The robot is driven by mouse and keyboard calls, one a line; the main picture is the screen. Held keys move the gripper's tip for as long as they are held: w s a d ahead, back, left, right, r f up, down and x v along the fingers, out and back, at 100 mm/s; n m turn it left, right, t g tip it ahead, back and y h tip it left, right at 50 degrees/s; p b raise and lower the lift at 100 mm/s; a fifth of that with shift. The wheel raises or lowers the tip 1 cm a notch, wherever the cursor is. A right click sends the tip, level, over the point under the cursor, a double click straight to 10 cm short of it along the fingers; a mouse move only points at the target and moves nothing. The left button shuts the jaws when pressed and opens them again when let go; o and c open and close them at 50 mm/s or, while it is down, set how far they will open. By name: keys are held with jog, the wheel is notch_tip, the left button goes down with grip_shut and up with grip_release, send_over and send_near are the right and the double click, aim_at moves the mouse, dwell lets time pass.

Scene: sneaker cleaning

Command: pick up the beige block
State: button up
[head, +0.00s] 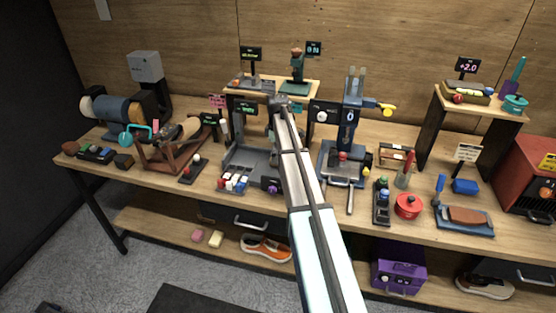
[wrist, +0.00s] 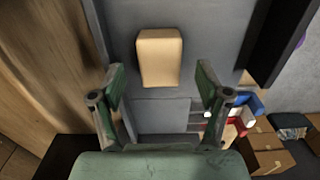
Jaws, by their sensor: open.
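The beige block (wrist: 160,57) is a small tan piece with rounded edges on a flat grey surface in the wrist view. My gripper (wrist: 161,70) is open, with its green fingers on either side of the picture and the block between and beyond their tips. No contact between fingers and block shows. In the head view my gripper (head: 280,102) is over the grey tray unit (head: 262,158) at the middle of the bench. I cannot make out the block there; my arm covers part of that area.
Red, white and blue blocks (head: 233,183) sit at the tray's front. A small raised shelf (head: 308,92) stands close behind my gripper. A blue press (head: 349,128) stands to the right. A brown roller stand (head: 168,150) is to the left.

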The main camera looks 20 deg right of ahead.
jog(key=shift+f+p, duration=0.3)
jog(key=shift+f, duration=1.1)
jog(key=shift+s, duration=0.1)
jog(key=c, duration=1.4)
jog(key=shift+r, duration=0.1)
notch_tip(320, 180, up, 20)
jog(key=b, duration=0.4)
jog(key=shift+b, duration=0.3)
jog(key=shift+o, duration=1.4)
